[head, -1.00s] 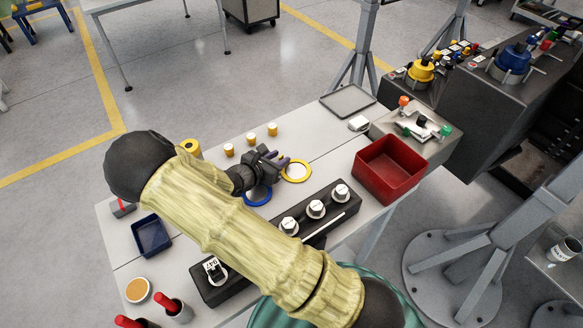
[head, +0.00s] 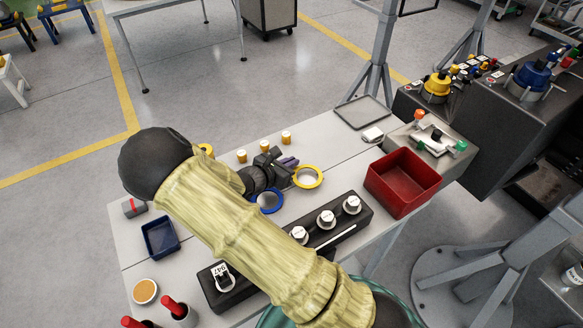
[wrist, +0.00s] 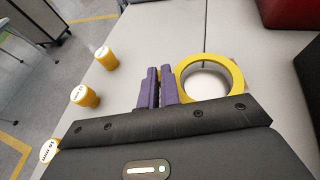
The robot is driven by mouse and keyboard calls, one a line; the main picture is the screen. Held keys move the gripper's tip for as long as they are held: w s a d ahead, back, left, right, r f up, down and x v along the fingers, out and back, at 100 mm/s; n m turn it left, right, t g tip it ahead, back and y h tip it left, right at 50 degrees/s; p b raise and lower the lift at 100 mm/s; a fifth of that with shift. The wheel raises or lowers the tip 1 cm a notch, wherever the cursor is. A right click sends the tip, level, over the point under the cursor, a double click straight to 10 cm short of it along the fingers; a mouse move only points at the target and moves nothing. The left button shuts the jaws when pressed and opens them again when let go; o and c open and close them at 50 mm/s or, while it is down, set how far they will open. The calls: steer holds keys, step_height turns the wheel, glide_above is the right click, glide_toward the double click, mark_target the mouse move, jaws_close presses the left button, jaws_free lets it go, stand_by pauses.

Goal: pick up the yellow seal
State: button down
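The yellow seal (head: 307,187) is a flat yellow ring lying on the light grey table, right of a blue ring. In the wrist view the seal (wrist: 210,58) lies just right of the fingertips, its left rim partly covered by the right finger. My gripper (head: 285,162) is low over the table at the seal's left side. In the wrist view my gripper (wrist: 160,72) shows two purple fingers close together with a thin line between them. I see nothing between them. Whether they touch the seal or the table is unclear.
The blue ring (head: 270,209) lies beside my gripper. Several small yellow-and-white cylinders (head: 263,145) stand behind it. A black block with knobs (head: 318,236) is in front. A red bin (head: 402,199) stands right, a blue tray (head: 161,253) left. A grey tray (head: 363,125) lies at the far end.

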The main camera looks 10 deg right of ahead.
step_height(320, 180, up, 16)
stand_by(0.3)
steer(key=shift+r, duration=0.2)
stand_by(0.3)
